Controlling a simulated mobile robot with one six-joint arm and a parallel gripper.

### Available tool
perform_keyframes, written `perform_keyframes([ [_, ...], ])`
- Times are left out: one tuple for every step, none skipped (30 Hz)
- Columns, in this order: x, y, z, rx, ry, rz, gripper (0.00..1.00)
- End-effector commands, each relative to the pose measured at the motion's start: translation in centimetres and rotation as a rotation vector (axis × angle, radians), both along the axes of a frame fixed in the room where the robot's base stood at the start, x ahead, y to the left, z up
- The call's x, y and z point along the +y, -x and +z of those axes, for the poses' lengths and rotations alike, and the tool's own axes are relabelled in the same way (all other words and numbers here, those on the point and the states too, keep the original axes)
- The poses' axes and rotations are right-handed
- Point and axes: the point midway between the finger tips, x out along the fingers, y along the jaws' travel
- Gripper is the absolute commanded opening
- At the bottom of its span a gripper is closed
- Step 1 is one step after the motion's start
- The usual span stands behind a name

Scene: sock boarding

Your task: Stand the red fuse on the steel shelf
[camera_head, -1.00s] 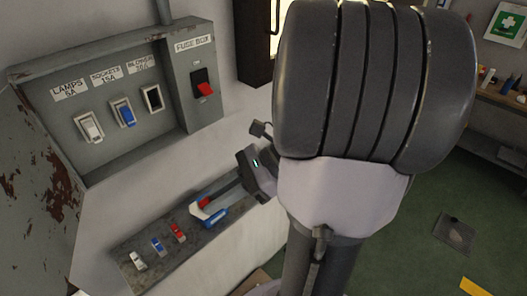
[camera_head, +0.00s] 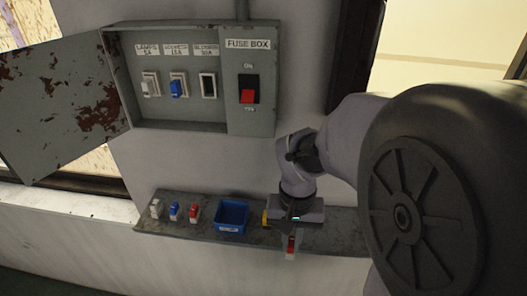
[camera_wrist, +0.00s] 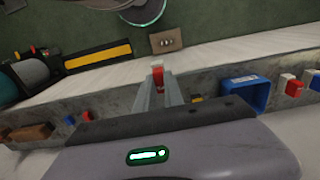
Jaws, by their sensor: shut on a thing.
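My gripper (camera_head: 291,236) is shut on a red fuse (camera_head: 291,246) with a pale end, right of the blue bin. The held fuse also shows between the fingertips in the wrist view (camera_wrist: 158,75). In the head view it hangs in front of the shelf's front edge; I cannot tell whether it touches the shelf. The worn steel shelf (camera_head: 340,240) runs along the wall under the fuse box. Another red fuse (camera_head: 193,212) stands on the shelf left of the bin, beside a blue fuse (camera_head: 175,211) and a white fuse (camera_head: 155,208).
The blue bin (camera_head: 219,231) is close to my gripper's left. The open fuse box (camera_head: 190,114) above has a white and a blue fuse fitted, a dark third slot (camera_head: 208,85) and a red switch (camera_head: 247,96). Small red and blue items (camera_wrist: 78,118) lie left in the wrist view.

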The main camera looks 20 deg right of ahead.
Motion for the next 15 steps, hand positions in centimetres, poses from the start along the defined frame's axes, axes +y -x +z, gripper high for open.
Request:
perform_keyframes([
  [-1.9, 0.0, -0.2, 0.001, -0.001, -0.011, 0.00],
  [-2.9, 0.0, -0.3, 0.002, -0.001, -0.011, 0.00],
  [-4.4, -0.1, -0.4, 0.002, -0.001, -0.010, 0.00],
  [-5.4, -0.1, -0.5, 0.002, -0.001, -0.010, 0.00],
  [-6.3, -0.2, -0.6, 0.002, -0.001, -0.010, 0.00],
  [-7.4, -0.2, -0.7, 0.002, -0.001, -0.009, 0.00],
  [-8.2, -0.2, -0.8, 0.003, -0.002, -0.009, 0.00],
  [-8.8, -0.3, -0.8, 0.002, -0.001, -0.007, 0.00],
  [-9.4, -0.3, -0.9, 0.002, -0.001, -0.007, 0.00],
  [-9.7, -0.3, -0.9, 0.002, -0.002, -0.005, 0.00],
  [-10.0, -0.4, -0.9, 0.001, -0.002, -0.005, 0.00],
  [-10.4, -0.4, -0.9, 0.001, -0.002, -0.006, 0.00],
  [-10.7, -0.4, -1.0, 0.001, -0.002, -0.006, 0.00],
  [-11.2, -0.4, -1.0, 0.002, -0.002, -0.006, 0.00],
  [-11.7, -0.4, -1.4, 0.003, -0.003, -0.006, 0.00],
])
